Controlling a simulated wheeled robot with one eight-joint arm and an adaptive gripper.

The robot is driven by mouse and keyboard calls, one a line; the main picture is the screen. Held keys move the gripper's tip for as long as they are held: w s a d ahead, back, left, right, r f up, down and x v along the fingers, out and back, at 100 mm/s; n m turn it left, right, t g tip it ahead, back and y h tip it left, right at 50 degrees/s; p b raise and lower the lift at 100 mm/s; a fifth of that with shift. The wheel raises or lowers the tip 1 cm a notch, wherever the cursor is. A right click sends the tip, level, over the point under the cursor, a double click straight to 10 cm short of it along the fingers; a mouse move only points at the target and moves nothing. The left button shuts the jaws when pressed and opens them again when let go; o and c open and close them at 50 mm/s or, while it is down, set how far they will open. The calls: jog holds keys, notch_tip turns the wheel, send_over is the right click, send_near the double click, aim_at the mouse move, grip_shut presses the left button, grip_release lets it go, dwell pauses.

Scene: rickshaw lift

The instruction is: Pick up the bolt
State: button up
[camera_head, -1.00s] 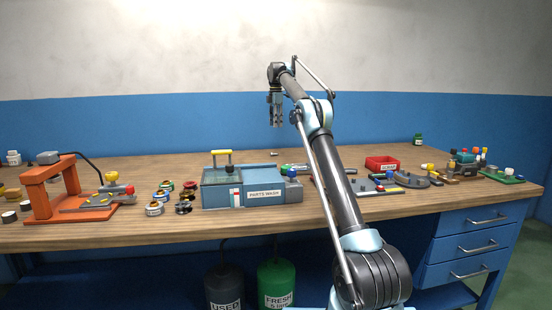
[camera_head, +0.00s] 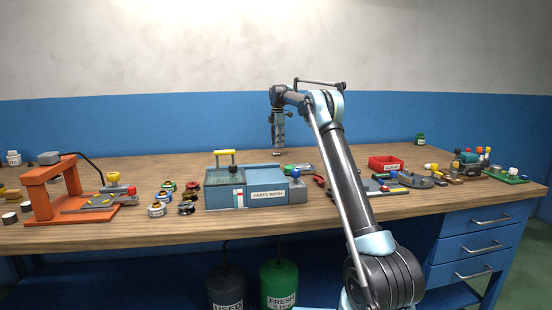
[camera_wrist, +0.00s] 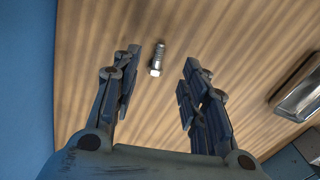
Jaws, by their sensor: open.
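The bolt (camera_wrist: 156,60) is a small silver piece lying on the wooden bench top. In the wrist view it shows between the two fingertips, nearer the left one. My gripper (camera_wrist: 163,60) is open with dark fingers spread on either side of the bolt in the picture, and it holds nothing. In the head view my gripper (camera_head: 278,149) points down low over the back of the bench, behind the parts wash. The bolt shows there only as a tiny speck (camera_head: 276,154) under the fingertips. I cannot tell the exact height gap.
The parts wash (camera_head: 223,197) stands in front of my gripper. A red tray (camera_head: 385,164) is to the right, an orange press (camera_head: 42,190) to the left. In the wrist view a metal-rimmed tray (camera_wrist: 300,92) lies at the right. The bench around the bolt is clear.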

jog(key=f, duration=0.4)
jog(key=shift+a+f, duration=0.1)
jog(key=shift+a, duration=0.2)
jog(key=shift+f, duration=0.6)
grip_shut()
